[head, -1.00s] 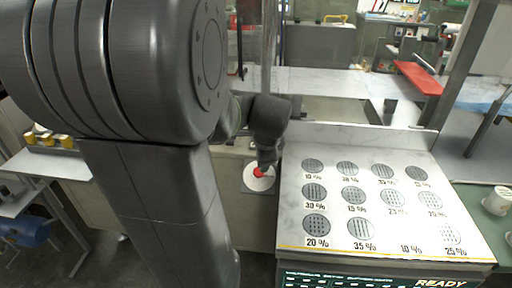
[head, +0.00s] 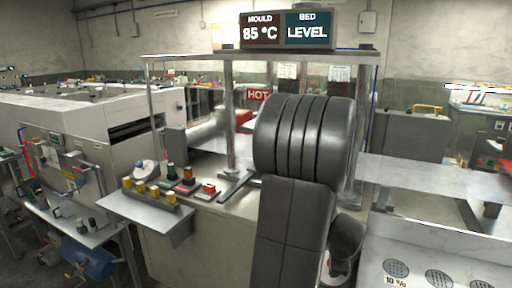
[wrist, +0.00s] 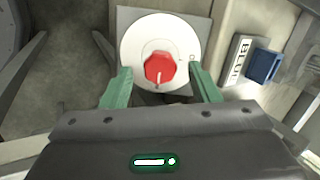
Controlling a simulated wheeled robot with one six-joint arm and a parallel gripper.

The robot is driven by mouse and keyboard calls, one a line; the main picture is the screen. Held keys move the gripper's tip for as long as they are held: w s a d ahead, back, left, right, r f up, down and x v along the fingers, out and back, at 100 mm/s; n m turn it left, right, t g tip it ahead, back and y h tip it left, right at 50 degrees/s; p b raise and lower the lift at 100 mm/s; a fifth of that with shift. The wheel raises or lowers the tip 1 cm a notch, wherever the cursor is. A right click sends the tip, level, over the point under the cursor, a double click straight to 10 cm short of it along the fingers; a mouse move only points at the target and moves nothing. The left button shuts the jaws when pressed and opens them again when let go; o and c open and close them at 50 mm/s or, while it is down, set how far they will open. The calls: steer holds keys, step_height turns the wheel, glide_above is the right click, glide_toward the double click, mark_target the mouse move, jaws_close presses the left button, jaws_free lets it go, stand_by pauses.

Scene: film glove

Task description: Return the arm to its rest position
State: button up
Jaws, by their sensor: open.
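My arm (head: 290,215) stands upright in the middle of the head view, with its forearm hanging down at the right near the white panel. My gripper (wrist: 161,86) shows in the wrist view with its two green fingers spread apart. A red knob (wrist: 160,68) on a round white dial lies beyond the fingertips and appears between them. Nothing is held between the fingers. I cannot tell how far the fingertips are from the knob. In the head view the fingers and the dial are mostly hidden by my arm.
A metal frame carries a sign (head: 289,31) reading 85 °C and LEVEL. A red HOT sign (head: 258,95) hangs below it. A shelf (head: 150,212) with yellow pieces stands left of my arm. A blue block (wrist: 264,66) sits right of the dial. The perforated-plate panel (head: 430,245) is at lower right.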

steer(key=shift+w+d+f, duration=0.1)
steer(key=shift+w+f, duration=0.2)
steer(key=shift+f, duration=0.3)
steer(key=shift+r, duration=0.15)
